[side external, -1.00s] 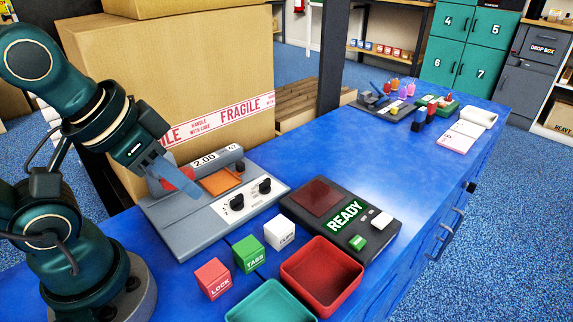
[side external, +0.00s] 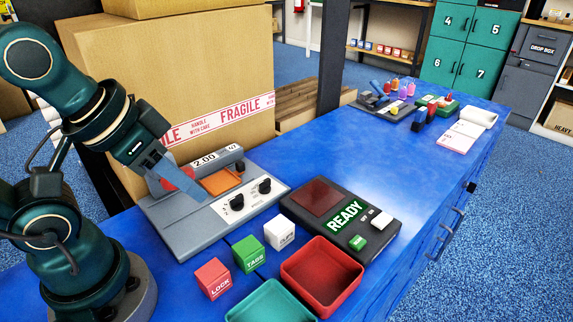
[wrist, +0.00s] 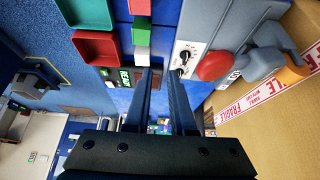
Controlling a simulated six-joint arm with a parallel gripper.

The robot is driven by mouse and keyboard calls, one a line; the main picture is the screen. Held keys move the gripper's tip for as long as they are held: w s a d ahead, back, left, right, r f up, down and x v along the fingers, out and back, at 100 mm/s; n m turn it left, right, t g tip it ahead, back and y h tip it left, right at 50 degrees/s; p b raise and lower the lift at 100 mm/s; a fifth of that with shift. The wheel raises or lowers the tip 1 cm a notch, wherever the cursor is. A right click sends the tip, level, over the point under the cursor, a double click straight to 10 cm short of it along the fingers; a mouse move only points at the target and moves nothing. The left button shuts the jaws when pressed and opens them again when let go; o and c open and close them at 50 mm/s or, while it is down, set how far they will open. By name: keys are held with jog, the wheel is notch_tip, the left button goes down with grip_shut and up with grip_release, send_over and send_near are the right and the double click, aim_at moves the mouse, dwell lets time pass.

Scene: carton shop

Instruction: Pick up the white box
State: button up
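The white box (side external: 279,232) is a small cube with dark lettering. It stands on the blue bench beside the green box (side external: 249,254), in line with the red box (side external: 212,279). In the wrist view the white box (wrist: 142,54) shows just past the tip of one finger. My gripper (side external: 190,190) is above the grey scale device, left of and above the white box and apart from it. In the wrist view my gripper (wrist: 163,75) has a gap between its two fingers and nothing between them.
A red tray (side external: 322,278) and a teal tray (side external: 270,303) stand in front of the boxes. The grey scale device (side external: 190,225) lies below my gripper, and a dark READY panel (side external: 365,222) is to the right. A large carton (side external: 190,60) stands behind.

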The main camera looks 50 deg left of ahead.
jog(key=o, duration=0.8)
jog(key=g, duration=0.2)
send_over(279, 225)
jog(key=shift+n, duration=0.3)
jog(key=f, duration=0.6)
jog(key=shift+a, duration=0.4)
jog(key=f, duration=0.1)
jog(key=f+g, duration=0.1)
jog(key=f, duration=0.1)
jog(key=shift+s+d+f+g, duration=0.3)
jog(key=shift+d+f+g, duration=0.05)
jog(key=shift+g, duration=0.05)
jog(key=shift+f, duration=0.7)
jog(key=shift+w+f, duration=0.15)
jog(key=shift+f, duration=0.85)
jog(key=shift+w+f, duration=0.15)
jog(key=shift+f, duration=0.8)
